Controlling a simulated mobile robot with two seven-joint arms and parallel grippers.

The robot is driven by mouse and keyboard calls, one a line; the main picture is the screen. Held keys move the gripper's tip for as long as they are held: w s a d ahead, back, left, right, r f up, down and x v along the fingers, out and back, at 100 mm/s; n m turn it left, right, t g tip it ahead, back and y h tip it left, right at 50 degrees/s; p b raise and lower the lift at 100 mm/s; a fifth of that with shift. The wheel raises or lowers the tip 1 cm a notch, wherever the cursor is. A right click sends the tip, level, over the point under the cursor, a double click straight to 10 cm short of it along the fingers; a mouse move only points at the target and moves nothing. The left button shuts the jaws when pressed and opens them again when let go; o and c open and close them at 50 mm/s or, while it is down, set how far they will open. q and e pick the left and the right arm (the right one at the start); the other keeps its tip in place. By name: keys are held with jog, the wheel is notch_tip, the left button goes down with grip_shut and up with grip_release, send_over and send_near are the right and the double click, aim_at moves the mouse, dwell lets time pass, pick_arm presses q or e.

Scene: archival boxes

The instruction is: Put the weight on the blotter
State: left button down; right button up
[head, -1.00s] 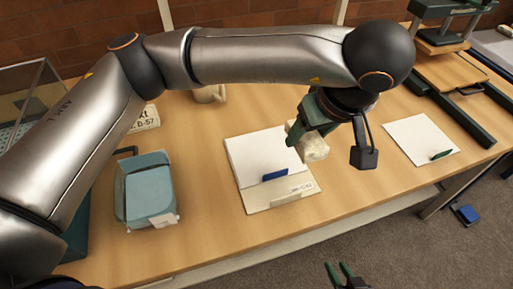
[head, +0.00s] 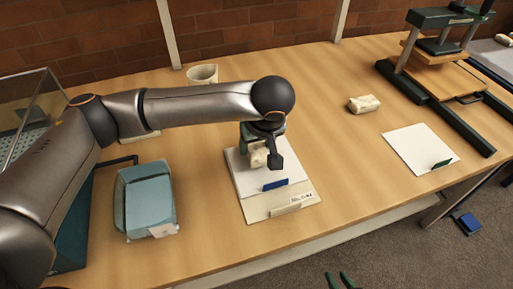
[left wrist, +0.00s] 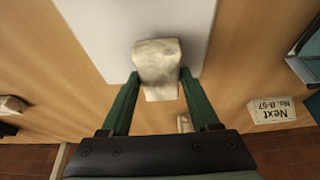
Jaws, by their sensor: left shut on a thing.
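My left gripper (head: 262,150) is shut on a cream, cloth-like weight (head: 259,158), above the far part of a white sheet (head: 250,178), which looks like the blotter. In the left wrist view the weight (left wrist: 157,62) sits between the green fingers (left wrist: 160,78), over the white sheet (left wrist: 100,25). I cannot tell whether the weight touches the sheet. The sheet lies on a cream folder (head: 256,212) with a blue clip (head: 276,184). A second cream weight (head: 363,104) lies on the table to the right. My right gripper (head: 339,281) is open and empty at the bottom edge.
Another white sheet (head: 418,146) with a green clip lies right, before a dark green press (head: 440,60). A sign (left wrist: 271,110) shows in the left wrist view.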

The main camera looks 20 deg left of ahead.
pick_arm(q)
jog(key=shift+f, duration=0.7)
jog(key=shift+f, duration=0.15)
jog(key=shift+c, duration=0.6)
grip_release()
jog(key=shift+r, duration=0.2)
jog(key=v, duration=1.2)
jog(key=shift+p, duration=0.3)
jog(key=shift+d+f, duration=0.1)
jog(key=shift+f, duration=0.05)
